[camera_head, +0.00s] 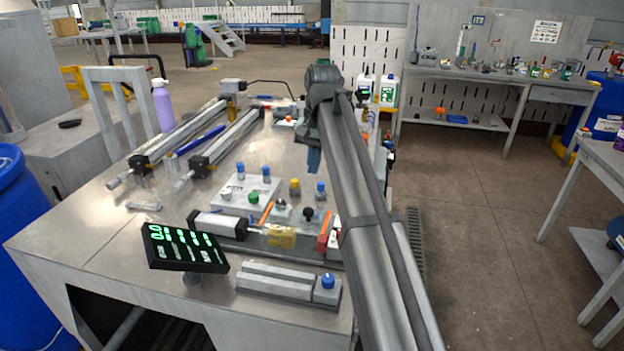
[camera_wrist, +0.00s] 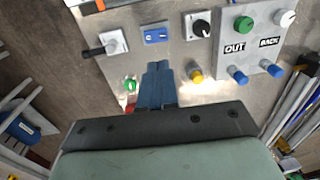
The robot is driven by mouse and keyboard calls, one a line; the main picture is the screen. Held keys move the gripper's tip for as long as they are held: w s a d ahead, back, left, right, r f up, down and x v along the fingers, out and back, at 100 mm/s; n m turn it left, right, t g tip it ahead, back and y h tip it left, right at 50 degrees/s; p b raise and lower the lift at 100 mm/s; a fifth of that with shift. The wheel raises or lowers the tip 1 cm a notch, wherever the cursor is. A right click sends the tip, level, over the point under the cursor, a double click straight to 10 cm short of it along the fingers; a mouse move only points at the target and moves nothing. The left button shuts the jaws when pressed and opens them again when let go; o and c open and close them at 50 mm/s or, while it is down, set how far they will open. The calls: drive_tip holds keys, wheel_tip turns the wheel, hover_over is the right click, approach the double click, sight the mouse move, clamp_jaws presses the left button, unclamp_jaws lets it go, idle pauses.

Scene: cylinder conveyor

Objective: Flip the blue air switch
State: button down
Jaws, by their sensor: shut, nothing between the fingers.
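In the wrist view, a small blue switch plate (camera_wrist: 155,35) with a white edge lies flat on the grey panel; I take it as the blue air switch. My gripper (camera_wrist: 157,66) is shut and empty, its blue fingers pointing toward this switch and ending just short of it in the picture. The height gap cannot be told. In the head view my gripper (camera_head: 314,170) hangs above the control area, over a blue knob (camera_head: 320,190). The fingers hide part of the panel in the wrist view.
Close around are a black lever (camera_wrist: 103,48) on a white plate, a black rotary knob (camera_wrist: 200,28), a yellow button (camera_wrist: 195,74) and a green button (camera_wrist: 130,85). A button box (camera_wrist: 262,48) marked OUT and BACK stands to the right. A lit display (camera_head: 185,248) stands at the table front.

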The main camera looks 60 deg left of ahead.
drive_tip(key=shift+d+r, duration=0.1)
drive_tip(key=shift+r, duration=0.8)
